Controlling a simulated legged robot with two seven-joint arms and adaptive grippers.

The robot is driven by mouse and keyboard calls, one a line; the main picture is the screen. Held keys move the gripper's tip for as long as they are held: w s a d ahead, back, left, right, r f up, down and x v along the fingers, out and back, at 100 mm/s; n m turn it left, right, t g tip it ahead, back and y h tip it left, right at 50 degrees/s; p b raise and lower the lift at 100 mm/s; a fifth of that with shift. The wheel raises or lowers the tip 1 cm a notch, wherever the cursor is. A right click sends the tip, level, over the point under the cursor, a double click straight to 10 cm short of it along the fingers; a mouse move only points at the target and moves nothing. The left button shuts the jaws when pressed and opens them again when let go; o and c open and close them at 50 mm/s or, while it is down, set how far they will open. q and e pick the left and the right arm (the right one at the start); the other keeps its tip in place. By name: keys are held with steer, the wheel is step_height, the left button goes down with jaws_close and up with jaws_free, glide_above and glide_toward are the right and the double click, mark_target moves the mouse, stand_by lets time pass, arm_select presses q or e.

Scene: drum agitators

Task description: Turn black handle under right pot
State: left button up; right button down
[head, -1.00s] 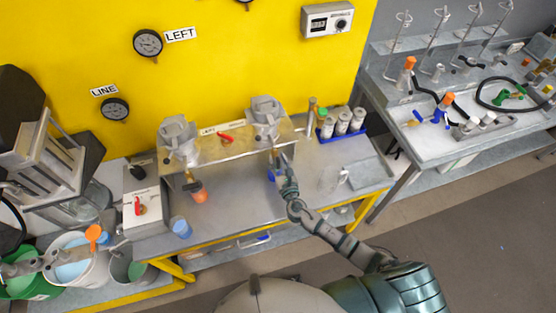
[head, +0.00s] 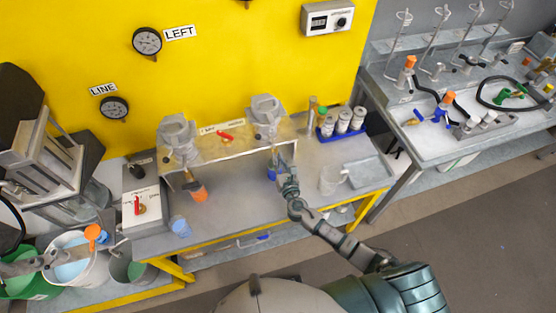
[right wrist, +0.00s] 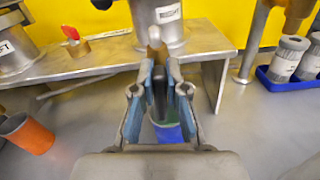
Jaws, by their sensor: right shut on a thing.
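The right pot (head: 265,108) is a grey metal vessel on the right end of the raised metal shelf (head: 235,145). It also shows at the top of the right wrist view (right wrist: 160,22). The black handle (right wrist: 158,88) under it sits between the fingers of my right gripper (right wrist: 160,72), which is shut on it. In the head view my right gripper (head: 281,162) is just in front of the shelf's right end, and it hides the handle there. A blue cup (right wrist: 168,133) is below the gripper, partly hidden by the fingers. My left gripper is not in view.
The left pot (head: 177,130) stands on the shelf's other end, with an orange cup (head: 198,191) below. A red handle (head: 225,137) lies between the pots. A blue rack (head: 343,132) of grey containers and a clear beaker (head: 331,179) stand right of the gripper.

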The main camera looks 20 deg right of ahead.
steer(key=m, duration=0.1)
steer(key=m+b, duration=0.1)
steer(key=m, duration=0.1)
steer(key=m+b, duration=0.1)
steer(key=shift+d+f, duration=0.2)
steer(key=shift+d, duration=0.1)
steer(key=shift+d+f+m+b, duration=0.25)
steer(key=shift+m+b, duration=0.45)
steer(key=shift+m, duration=1.4)
steer(key=shift+d+f+m+b, duration=0.1)
steer(key=shift+f+m+b, duration=0.4)
steer(key=shift+m, duration=1.6)
steer(key=shift+d+f+m+b, duration=0.15)
steer(key=shift+m+b, duration=0.75)
steer(key=shift+m, duration=1.2)
steer(key=c, duration=1.2)
jaws_free()
steer(key=shift+d, duration=0.1)
